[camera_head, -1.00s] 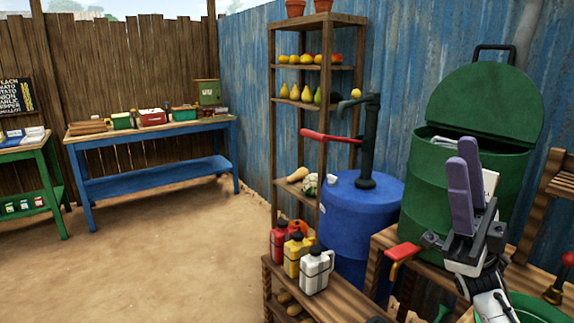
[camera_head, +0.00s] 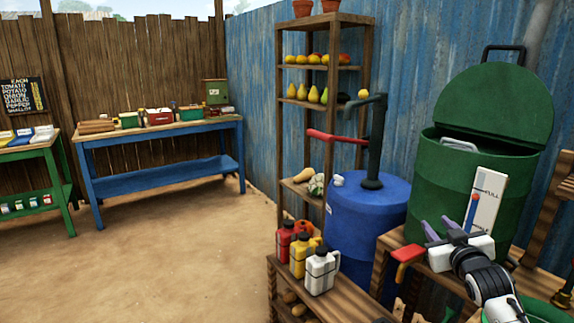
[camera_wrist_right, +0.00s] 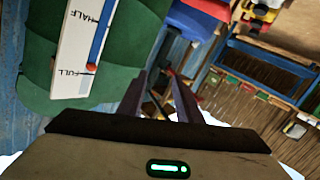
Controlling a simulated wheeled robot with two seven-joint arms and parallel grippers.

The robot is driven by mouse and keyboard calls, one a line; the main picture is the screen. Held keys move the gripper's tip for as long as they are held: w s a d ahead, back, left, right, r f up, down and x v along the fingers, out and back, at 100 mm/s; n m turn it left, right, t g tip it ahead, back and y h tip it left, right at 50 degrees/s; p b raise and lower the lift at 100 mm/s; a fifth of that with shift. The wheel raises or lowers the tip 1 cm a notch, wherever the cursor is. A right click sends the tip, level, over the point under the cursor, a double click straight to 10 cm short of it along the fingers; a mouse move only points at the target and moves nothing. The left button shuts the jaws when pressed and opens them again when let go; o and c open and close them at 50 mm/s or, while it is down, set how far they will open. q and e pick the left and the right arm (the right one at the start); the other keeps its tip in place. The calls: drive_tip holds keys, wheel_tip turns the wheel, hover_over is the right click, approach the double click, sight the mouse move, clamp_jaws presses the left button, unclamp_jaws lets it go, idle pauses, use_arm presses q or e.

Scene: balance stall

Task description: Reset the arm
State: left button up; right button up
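My right gripper (camera_head: 436,222) is in front of the lower part of the green bin in the head view. Its two purple fingers stand apart with nothing between them, and the fingers also show with a gap in the right wrist view (camera_wrist_right: 157,95). The green bin (camera_head: 452,185) has its lid raised. A white FULL/HALF gauge (camera_head: 487,192) with a blue, red-tipped pointer is on its front, just right of the gripper; the gauge also shows in the wrist view (camera_wrist_right: 88,40). My left gripper is not in view.
A blue barrel (camera_head: 365,225) with a red-handled pump (camera_head: 376,140) stands left of the gripper. Red, yellow and white jugs (camera_head: 320,270) stand on a low wooden bench. A produce shelf (camera_head: 322,70) is behind. The sandy floor at left is open, before a blue table (camera_head: 160,180).

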drive_tip(key=s+a+f+g+y, duration=0.1)
drive_tip(key=s+a+f, duration=0.35)
drive_tip(key=f, duration=0.35)
drive_tip(key=s+a+f+g+y, duration=0.1)
drive_tip(key=s+a+f, duration=0.2)
drive_tip(key=s+f, duration=0.45)
drive_tip(key=s+a+f+g, duration=0.2)
drive_tip(key=s+a+f, duration=0.2)
drive_tip(key=s, duration=0.7)
drive_tip(key=s+a+f+g+y, duration=0.1)
drive_tip(key=s+a+f, duration=0.3)
drive_tip(key=s+f, duration=0.4)
drive_tip(key=s+a+f+g+y, duration=0.1)
drive_tip(key=s+a+f, duration=0.4)
drive_tip(key=s, duration=0.8)
wheel_tip(320, 180, down, 2)
drive_tip(key=shift+s+g, duration=0.35)
drive_tip(key=shift+g, duration=0.55)
